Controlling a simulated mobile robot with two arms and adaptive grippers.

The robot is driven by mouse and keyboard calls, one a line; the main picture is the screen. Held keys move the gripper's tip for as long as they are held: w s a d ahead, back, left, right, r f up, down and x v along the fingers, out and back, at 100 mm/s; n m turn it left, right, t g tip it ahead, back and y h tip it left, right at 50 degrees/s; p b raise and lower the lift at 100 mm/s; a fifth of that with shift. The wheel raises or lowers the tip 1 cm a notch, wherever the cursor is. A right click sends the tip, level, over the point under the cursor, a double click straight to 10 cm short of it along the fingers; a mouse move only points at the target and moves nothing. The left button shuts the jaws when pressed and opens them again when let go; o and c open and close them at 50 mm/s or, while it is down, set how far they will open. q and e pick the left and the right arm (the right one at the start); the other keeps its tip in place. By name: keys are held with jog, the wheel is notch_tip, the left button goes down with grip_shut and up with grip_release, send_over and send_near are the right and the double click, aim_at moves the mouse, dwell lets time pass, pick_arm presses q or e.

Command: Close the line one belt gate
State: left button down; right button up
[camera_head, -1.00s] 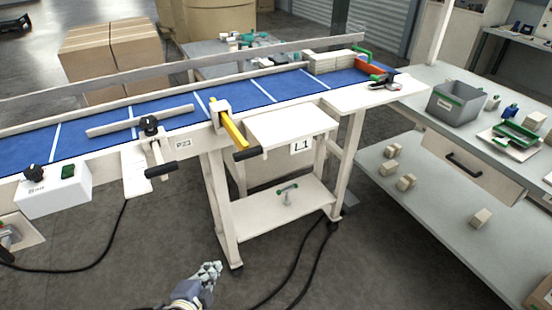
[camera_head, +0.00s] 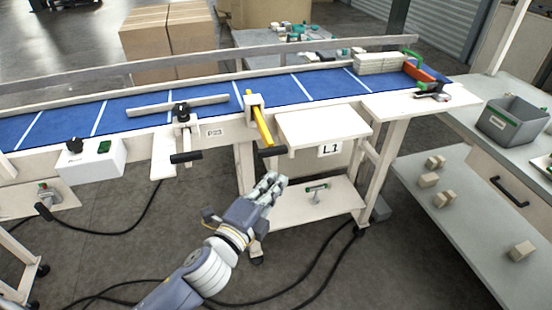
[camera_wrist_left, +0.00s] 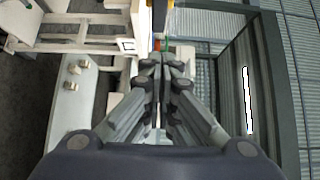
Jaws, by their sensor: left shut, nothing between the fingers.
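The yellow gate bar (camera_head: 261,124) hangs from a cream bracket (camera_head: 254,101) on the near side of the blue belt (camera_head: 205,105). It points outward toward me, off the belt, and ends in a black handle (camera_head: 272,152). The label L1 (camera_head: 330,150) is on the white side table just right of it. My left gripper (camera_head: 275,183) is shut and empty, below and in front of the black handle, apart from it. In the left wrist view the shut fingers (camera_wrist_left: 162,65) point toward a yellow piece (camera_wrist_left: 160,16), probably the bar. My right gripper is not in view.
Another black handle (camera_head: 186,157) on a clamp marked P23 sits left of the bar. A control box (camera_head: 92,158) is on the belt's front. The white side table (camera_head: 322,124) juts out at right. A lower shelf (camera_head: 300,205) and cables lie below.

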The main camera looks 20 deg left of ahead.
aim_at(286, 150)
pick_arm(q)
jog(key=shift+w+a+p, duration=0.3)
jog(key=shift+w, duration=0.8)
jog(key=shift+w+a+p, duration=0.25)
jog(key=shift+w+p, duration=0.05)
jog(key=shift+w, duration=0.8)
jog(key=shift+w+a+p, duration=0.3)
jog(key=shift+w, duration=0.8)
